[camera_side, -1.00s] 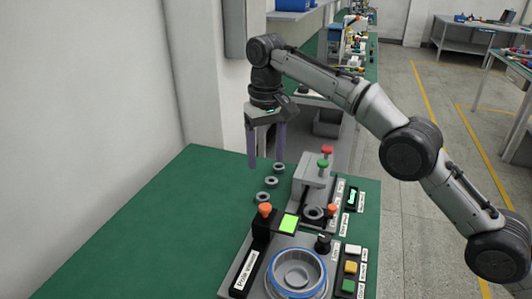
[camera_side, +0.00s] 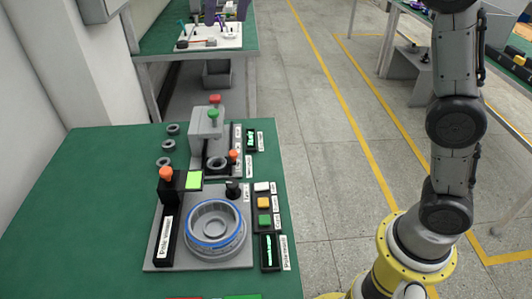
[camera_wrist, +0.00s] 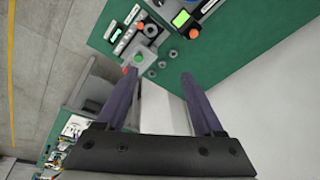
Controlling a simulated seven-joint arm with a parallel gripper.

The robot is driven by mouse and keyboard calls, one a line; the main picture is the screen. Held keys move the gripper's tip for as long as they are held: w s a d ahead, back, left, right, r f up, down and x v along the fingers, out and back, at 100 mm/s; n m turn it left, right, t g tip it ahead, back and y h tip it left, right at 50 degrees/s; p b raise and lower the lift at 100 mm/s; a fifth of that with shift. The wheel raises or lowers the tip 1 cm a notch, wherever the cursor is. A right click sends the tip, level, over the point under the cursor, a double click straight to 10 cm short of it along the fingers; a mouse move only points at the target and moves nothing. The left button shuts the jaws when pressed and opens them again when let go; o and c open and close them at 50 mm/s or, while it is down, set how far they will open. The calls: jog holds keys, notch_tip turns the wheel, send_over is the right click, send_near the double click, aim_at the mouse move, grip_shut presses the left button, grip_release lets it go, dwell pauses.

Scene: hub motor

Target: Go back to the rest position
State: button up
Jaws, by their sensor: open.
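My gripper (camera_wrist: 159,74) is open and empty in the wrist view, its two purple fingers apart with nothing between them. In the side view only purple fingertips (camera_side: 238,9) show at the top edge, high above and beyond the work table; the rest of the gripper is out of frame. My arm stands nearly upright at the right. The round grey housing with a blue ring (camera_side: 215,225) sits in its fixture on the green table (camera_side: 85,215).
Several small grey rings (camera_side: 168,145) lie left of a grey press block (camera_side: 206,122) with red and green knobs. An orange-knobbed post (camera_side: 166,175) and coloured buttons (camera_side: 264,203) flank the housing. The table's left side is clear. Another bench (camera_side: 165,40) stands behind.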

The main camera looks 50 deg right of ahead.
jog(key=s+d+f+t, duration=0.1)
jog(key=s+d, duration=0.3)
jog(key=s, duration=0.5)
jog(key=s+d+f+t, duration=0.15)
jog(key=s+d, duration=0.25)
jog(key=s, duration=0.5)
jog(key=s+d+f+n, duration=0.1)
jog(key=s+f, duration=0.3)
jog(key=f, duration=0.4)
jog(key=s+f, duration=0.5)
jog(key=f, duration=0.4)
jog(key=shift+d+n+h, duration=0.3)
jog(key=shift+d+n, duration=0.05)
jog(key=shift+n, duration=0.05)
